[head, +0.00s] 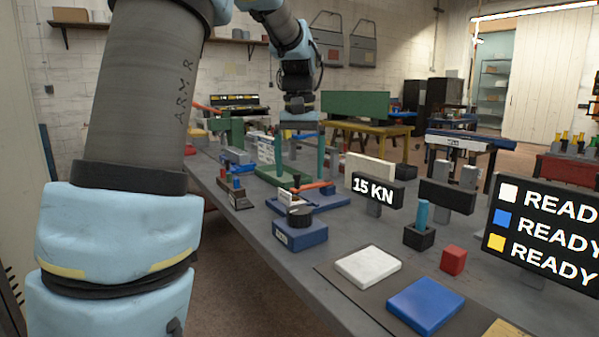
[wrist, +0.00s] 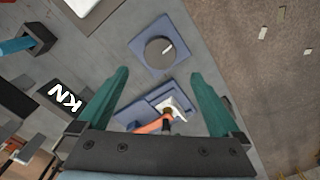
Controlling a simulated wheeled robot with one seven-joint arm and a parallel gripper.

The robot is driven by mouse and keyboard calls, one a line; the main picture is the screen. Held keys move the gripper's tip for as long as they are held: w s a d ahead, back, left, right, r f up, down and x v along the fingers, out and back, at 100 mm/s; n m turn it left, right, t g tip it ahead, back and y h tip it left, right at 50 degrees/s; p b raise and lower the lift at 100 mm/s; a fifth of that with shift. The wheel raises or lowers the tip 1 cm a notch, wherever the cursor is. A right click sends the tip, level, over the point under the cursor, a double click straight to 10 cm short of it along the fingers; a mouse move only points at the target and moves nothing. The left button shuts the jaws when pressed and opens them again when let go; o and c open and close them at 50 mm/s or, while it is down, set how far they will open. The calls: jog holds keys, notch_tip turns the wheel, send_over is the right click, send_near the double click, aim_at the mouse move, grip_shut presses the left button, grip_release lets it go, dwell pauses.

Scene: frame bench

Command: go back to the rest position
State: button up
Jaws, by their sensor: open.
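My gripper (head: 299,172) hangs from my raised arm over the bench, its two teal fingers spread apart and pointing down. In the wrist view, my gripper (wrist: 160,76) is open, with nothing held between its fingers. Below it lies a blue base with an orange-handled clamp (wrist: 165,118), which also shows in the head view (head: 318,187). Beyond the fingertips is a blue box with a dark round knob (wrist: 160,52); the same knob box (head: 300,235) stands nearer in the head view. The height of the fingertips above the clamp is hard to tell.
The bench (head: 300,278) carries a "15 KN" sign (head: 374,191), a dark holder with a blue peg (head: 419,236), a red block (head: 453,260), a white pad (head: 367,266), a blue pad (head: 425,305) and a READY board (head: 545,232). Open floor (wrist: 270,80) lies beyond the bench edge.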

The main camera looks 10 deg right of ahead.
jog(key=s+a+f+n+t+p, duration=0.1)
jog(key=s+a+f+p, duration=0.3)
jog(key=s+a+f, duration=0.8)
jog(key=s+a+n, duration=0.1)
jog(key=s+a, duration=0.1)
jog(key=a, duration=0.2)
jog(key=shift+a+f+t+p, duration=0.2)
jog(key=shift+f+t+p, duration=0.1)
dwell(1.3)
